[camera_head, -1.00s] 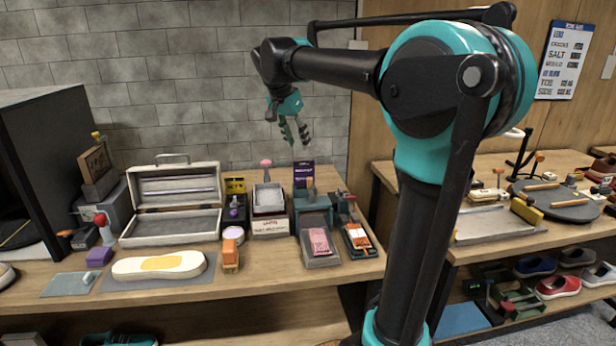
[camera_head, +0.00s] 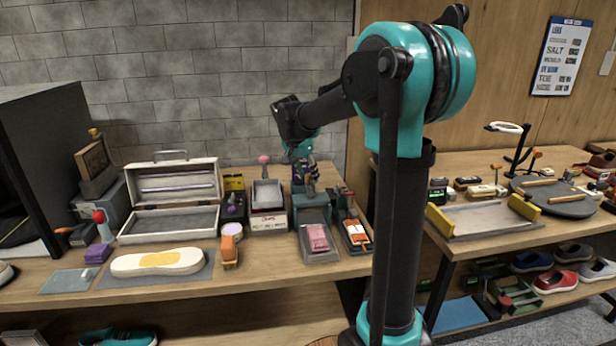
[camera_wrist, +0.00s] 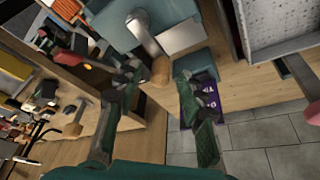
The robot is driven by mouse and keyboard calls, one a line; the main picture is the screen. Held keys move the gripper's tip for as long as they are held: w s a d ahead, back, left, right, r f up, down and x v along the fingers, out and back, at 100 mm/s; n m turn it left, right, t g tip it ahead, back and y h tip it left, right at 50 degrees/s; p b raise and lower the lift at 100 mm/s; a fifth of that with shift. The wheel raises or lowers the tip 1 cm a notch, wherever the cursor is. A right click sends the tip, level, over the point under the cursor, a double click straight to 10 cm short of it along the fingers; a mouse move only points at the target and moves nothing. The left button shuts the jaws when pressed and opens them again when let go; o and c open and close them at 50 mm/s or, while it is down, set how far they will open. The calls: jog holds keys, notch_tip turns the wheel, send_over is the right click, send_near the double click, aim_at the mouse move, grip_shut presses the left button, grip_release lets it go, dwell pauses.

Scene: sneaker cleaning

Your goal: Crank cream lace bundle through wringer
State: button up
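The wringer appears to be the teal-grey box (camera_head: 313,202) near the back right of the left table. In the wrist view its teal body (camera_wrist: 112,22) carries a metal crank arm (camera_wrist: 145,36) ending in a wooden knob (camera_wrist: 160,71). My gripper (camera_head: 303,172) is above the wringer at its rear side. In the wrist view my gripper (camera_wrist: 158,76) is open, its fingers on either side of the knob with visible gaps. A pink bundle (camera_head: 317,238) lies on the grey tray (camera_head: 321,257) in front. I cannot make out a cream lace bundle.
A purple box (camera_wrist: 205,100) stands close to the right finger. A white bin (camera_head: 268,220) is left of the wringer, and a tray with an orange item (camera_head: 356,234) is right. An open case (camera_head: 168,222) and a shoe sole (camera_head: 158,262) lie farther left.

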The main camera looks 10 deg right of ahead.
jog(key=shift+w+d+f, duration=0.1)
jog(key=shift+d+f, duration=0.05)
jog(key=shift+f, duration=0.25)
grip_shut()
